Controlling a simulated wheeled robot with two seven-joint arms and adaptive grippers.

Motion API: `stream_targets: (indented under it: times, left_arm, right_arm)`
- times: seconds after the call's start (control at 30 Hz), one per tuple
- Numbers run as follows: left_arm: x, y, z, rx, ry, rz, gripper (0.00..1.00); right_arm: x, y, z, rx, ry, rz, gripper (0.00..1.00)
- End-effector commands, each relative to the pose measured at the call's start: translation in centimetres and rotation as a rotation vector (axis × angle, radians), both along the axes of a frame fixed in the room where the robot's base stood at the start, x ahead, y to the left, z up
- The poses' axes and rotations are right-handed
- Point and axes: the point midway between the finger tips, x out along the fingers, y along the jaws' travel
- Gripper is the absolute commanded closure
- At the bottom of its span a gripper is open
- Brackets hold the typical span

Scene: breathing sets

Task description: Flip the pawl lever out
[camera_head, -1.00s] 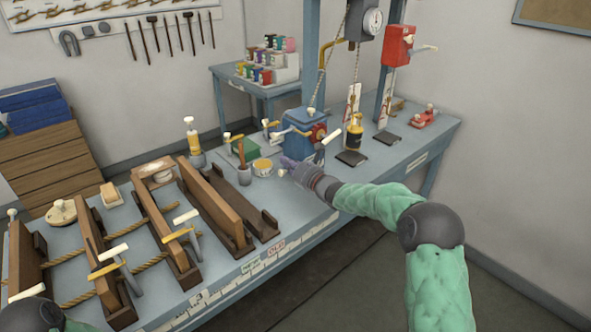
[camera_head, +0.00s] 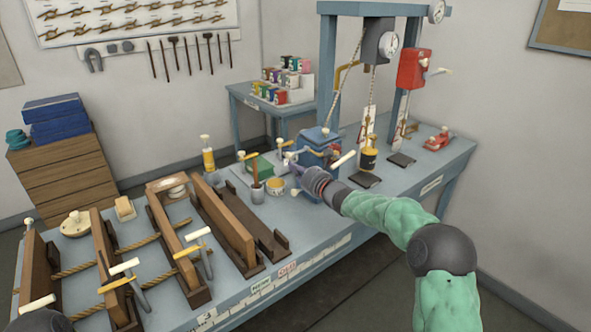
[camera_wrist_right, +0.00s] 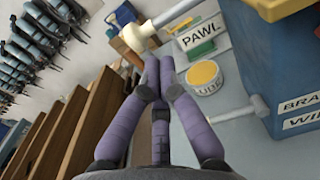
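The blue winch box (camera_head: 318,138) stands on the bench, with several light-knobbed levers around it. In the right wrist view, a "PAWL" label (camera_wrist_right: 200,36) sits beside a metal lever with a cream knob (camera_wrist_right: 136,38), which I take as the pawl lever. My right gripper (camera_wrist_right: 158,62) has its purple fingers drawn together, with nothing seen between them. The tips lie just below the knob; I cannot tell whether they touch it. In the head view the right gripper (camera_head: 297,168) is at the front left of the winch.
A yellow tin (camera_wrist_right: 203,75) stands near the fingers; another lever (camera_wrist_right: 240,110) reaches from the winch's side. A pot with a brush (camera_head: 257,190) and wooden rope frames (camera_head: 222,220) stand left. A yellow-black weight (camera_head: 369,158) hangs right of the winch.

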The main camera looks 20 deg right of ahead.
Motion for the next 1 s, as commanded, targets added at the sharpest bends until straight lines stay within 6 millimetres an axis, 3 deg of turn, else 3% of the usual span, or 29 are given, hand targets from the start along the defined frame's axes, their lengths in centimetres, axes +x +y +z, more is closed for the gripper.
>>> stream_targets:
  times: [0.77, 1.0]
  left_arm:
    - [0.0, 0.0, 0.3, 0.000, 0.000, 0.000, 0.60]
    - [0.0, 0.0, 0.4, 0.000, 0.000, 0.000, 0.60]
  right_arm:
    - [-0.1, 0.3, 1.0, 0.221, 0.080, 0.000, 1.00]
    - [-0.1, 0.4, 1.5, 0.220, 0.077, 0.001, 1.00]
